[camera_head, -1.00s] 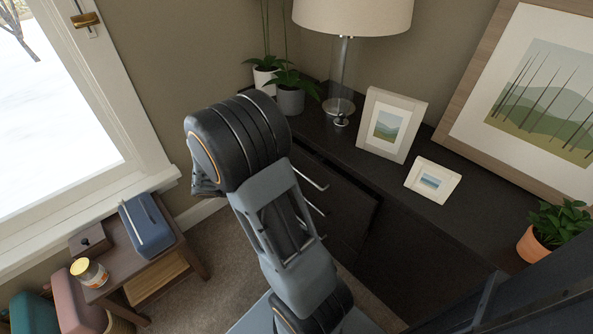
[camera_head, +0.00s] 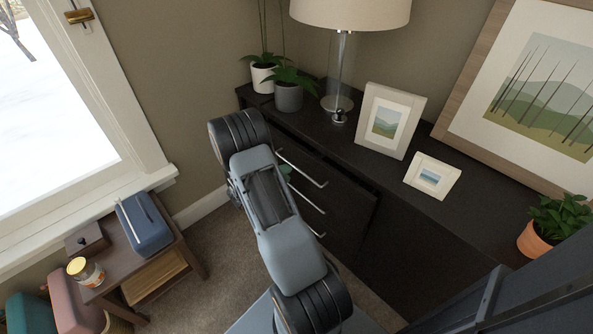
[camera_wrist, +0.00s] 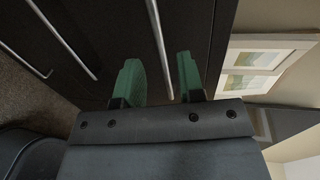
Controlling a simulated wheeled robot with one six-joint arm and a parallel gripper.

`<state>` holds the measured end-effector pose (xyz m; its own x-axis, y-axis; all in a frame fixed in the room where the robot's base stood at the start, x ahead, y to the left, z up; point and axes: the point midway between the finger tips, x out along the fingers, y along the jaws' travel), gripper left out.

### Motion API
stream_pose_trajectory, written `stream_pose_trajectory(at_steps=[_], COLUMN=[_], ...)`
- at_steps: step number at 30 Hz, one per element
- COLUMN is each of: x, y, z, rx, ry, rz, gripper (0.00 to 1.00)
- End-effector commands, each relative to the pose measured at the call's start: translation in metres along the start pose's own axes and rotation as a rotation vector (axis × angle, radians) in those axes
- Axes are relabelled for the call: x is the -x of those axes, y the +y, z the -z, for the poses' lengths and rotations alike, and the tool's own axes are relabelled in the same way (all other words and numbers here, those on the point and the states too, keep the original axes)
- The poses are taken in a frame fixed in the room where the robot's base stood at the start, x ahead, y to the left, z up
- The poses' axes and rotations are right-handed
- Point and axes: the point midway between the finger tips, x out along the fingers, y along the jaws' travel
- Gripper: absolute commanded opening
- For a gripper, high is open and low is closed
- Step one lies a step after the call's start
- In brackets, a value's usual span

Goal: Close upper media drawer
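The upper media drawer (camera_head: 345,187) is the top dark front of the dark cabinet. It stands out a little from under the cabinet top. Its silver bar handle (camera_head: 302,168) also shows in the wrist view (camera_wrist: 157,35). My gripper (camera_wrist: 160,80) has two green fingers set apart, with the upper handle running between them in that picture. I cannot tell whether a finger touches the handle or the drawer front. In the head view my arm hides most of the gripper; a small green bit (camera_head: 286,171) shows beside the upper handle.
Lower handles show below the upper one. The cabinet top (camera_head: 345,150) holds a lamp (camera_head: 338,80), two potted plants, two small picture frames (camera_head: 390,122), a large framed picture and a terracotta pot. A side table (camera_head: 140,262) stands at left under the window. Carpet lies between.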

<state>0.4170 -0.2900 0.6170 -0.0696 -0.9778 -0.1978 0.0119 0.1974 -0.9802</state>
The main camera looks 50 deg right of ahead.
Motion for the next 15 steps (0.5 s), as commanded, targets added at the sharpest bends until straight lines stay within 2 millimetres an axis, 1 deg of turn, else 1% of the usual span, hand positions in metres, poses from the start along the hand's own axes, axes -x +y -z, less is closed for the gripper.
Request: stream_pose_trajectory(at_steps=[1,6,9,15], x=[-0.011,-0.036,-0.047,-0.058], y=[0.002,0.002,0.001,0.000], z=[0.001,0.001,0.001,0.001], rx=[-0.001,-0.002,-0.001,-0.001], ry=[0.005,0.004,0.003,0.002], rz=[0.000,0.000,0.000,0.000], gripper=[0.35,0.35,0.35,0.35])
